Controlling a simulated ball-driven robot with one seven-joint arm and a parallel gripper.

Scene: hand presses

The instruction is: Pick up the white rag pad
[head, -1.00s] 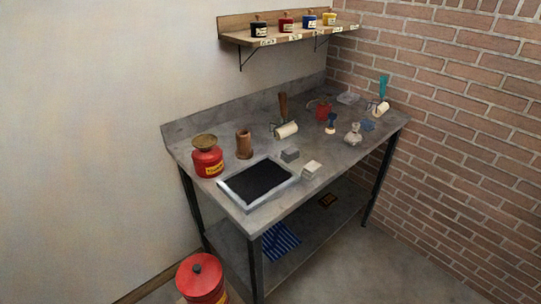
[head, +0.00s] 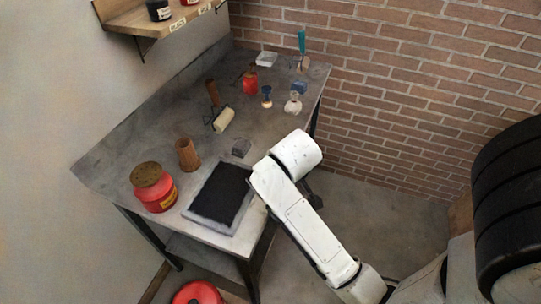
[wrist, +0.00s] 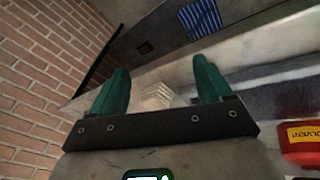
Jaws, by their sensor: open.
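The white rag pad (wrist: 157,97) is a small pale folded stack in the wrist view. It lies near the edge of the grey bench top and shows between my two green fingers. My gripper (wrist: 162,74) is open, with one finger to each side of the pad in the picture and nothing held. I cannot tell how far the pad is from the fingertips. In the head view my white arm reaches over the bench's front edge and hides the pad; my fingers cannot be made out there.
The black-surfaced tray (head: 222,196) lies beside my arm, with a grey block (head: 241,147) behind it. A blue striped cloth (wrist: 201,18) lies on the lower shelf.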

